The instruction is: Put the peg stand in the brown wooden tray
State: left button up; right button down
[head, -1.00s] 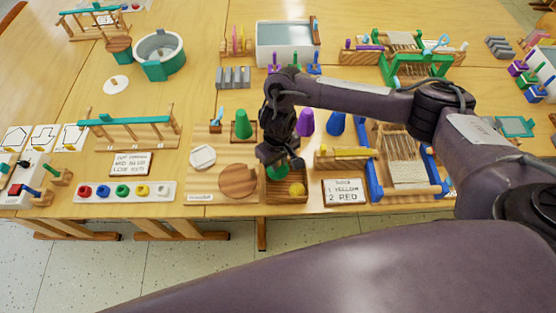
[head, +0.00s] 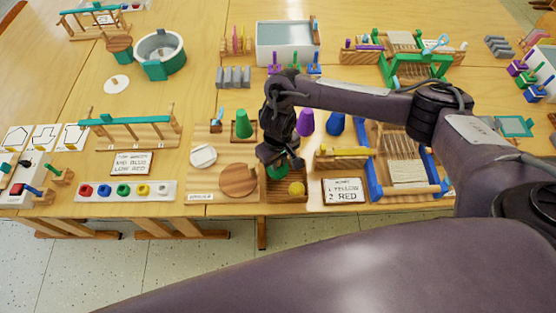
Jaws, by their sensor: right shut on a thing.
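The brown wooden tray (head: 287,201) is a small dark box near the table's front edge. A yellow ball (head: 297,188) lies in its right part. My right gripper (head: 272,160) points down over the tray's left back part. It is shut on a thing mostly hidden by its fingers. A green piece (head: 277,173) shows right below the fingers; it may be the held peg stand, but its shape is unclear. I cannot tell whether it touches the tray floor. A small wooden block with a blue peg (head: 216,123) stands further left. My left gripper is not in view.
A light board with a round brown disc (head: 238,180) borders the tray on the left. A lettered sign (head: 344,191) and a yellow-topped wooden piece (head: 342,158) are close on the right.

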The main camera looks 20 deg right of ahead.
jog(key=shift+f+b, duration=0.3)
jog(key=shift+f, duration=0.55)
dwell(0.4)
jog(key=c, duration=1.3)
grip_release()
jog(key=shift+o, duration=0.2)
notch_tip(320, 180, up, 8)
jog(key=shift+f+p, duration=0.1)
jog(key=shift+p, duration=0.65)
jog(key=shift+s+f, duration=0.1)
